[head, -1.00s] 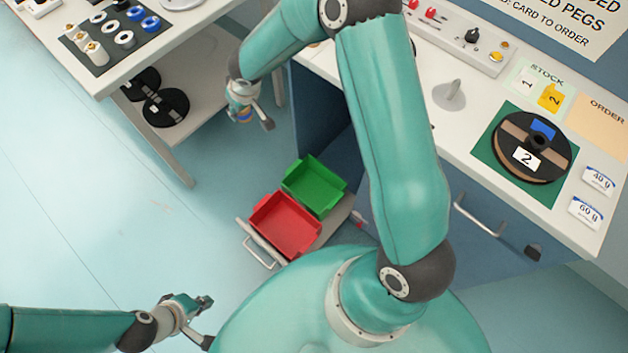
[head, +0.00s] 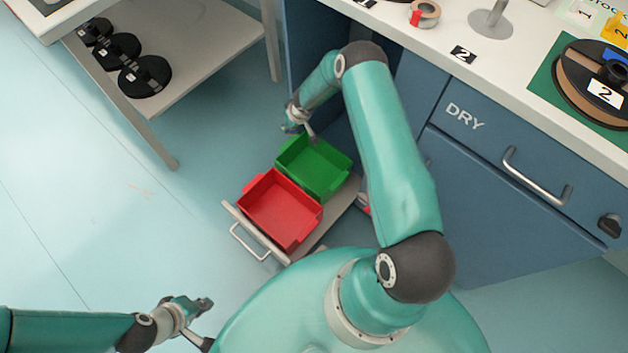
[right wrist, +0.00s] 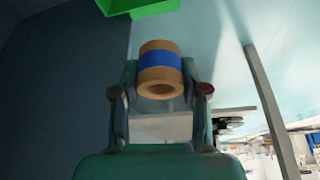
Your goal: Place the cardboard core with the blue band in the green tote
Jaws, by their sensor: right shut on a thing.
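The cardboard core with the blue band (right wrist: 160,60) sits between the fingers of my right gripper (right wrist: 160,88) in the right wrist view. My right gripper is shut on it, with the core's open end facing the camera. In the head view my right gripper (head: 300,131) is at the far left edge of the green tote (head: 314,168); the core is mostly hidden there. The green tote looks empty, and part of it shows at the top of the right wrist view (right wrist: 140,6). My left gripper (head: 209,322) is open and empty at the lower left.
Blue cabinets (head: 500,200) stand close on the right. A shelf with black reels (head: 145,76) is at upper left. The floor to the left is clear.

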